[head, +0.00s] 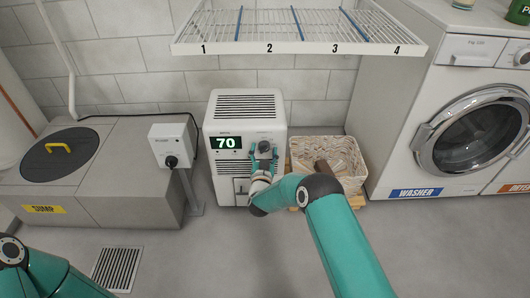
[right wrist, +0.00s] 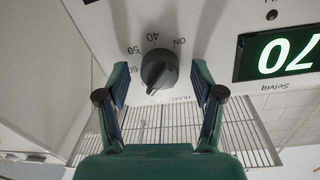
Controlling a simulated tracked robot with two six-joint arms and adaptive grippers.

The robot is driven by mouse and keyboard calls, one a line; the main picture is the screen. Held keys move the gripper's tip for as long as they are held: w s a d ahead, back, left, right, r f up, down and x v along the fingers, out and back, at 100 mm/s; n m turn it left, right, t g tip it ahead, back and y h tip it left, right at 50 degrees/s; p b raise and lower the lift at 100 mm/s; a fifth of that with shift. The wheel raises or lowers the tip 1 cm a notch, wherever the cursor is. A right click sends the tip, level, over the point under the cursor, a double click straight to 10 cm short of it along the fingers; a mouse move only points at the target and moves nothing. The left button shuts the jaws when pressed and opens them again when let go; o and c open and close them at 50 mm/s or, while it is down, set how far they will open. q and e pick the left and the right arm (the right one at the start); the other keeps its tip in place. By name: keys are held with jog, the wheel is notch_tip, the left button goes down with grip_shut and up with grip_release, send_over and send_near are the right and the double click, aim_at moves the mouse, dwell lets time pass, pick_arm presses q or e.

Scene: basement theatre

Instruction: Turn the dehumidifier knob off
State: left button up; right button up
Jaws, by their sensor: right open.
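The white dehumidifier (head: 245,104) stands against the back wall in the head view, its green display (head: 226,142) reading 70. Its dark round knob (right wrist: 160,70) shows in the right wrist view, where the panel appears upside down. Marks 40, 50 and ON are printed around the knob, and its raised ridge points to the picture's lower left. My right gripper (right wrist: 160,82) is open, with one finger on each side of the knob and visible gaps between. In the head view my right gripper (head: 264,158) partly covers the panel below the knob. My left gripper is out of view.
A wire shelf (head: 300,47) numbered 1 to 4 hangs above the dehumidifier. A wicker basket (head: 347,148) stands close on its right, and a grey post with a switch box (head: 170,144) on its left. The washer (head: 420,120) is further right.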

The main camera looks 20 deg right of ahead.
jog(key=shift+c, duration=0.2)
jog(key=c, duration=1)
jog(key=shift+d, duration=0.2)
jog(key=shift+c, duration=0.5)
jog(key=shift+a, duration=0.1)
jog(key=shift+n, duration=0.3)
jog(key=n+b, duration=0.2)
jog(key=n, duration=0.6)
jog(key=shift+t, duration=0.3)
jog(key=shift+a+n, duration=0.1)
jog(key=shift+n, duration=0.3)
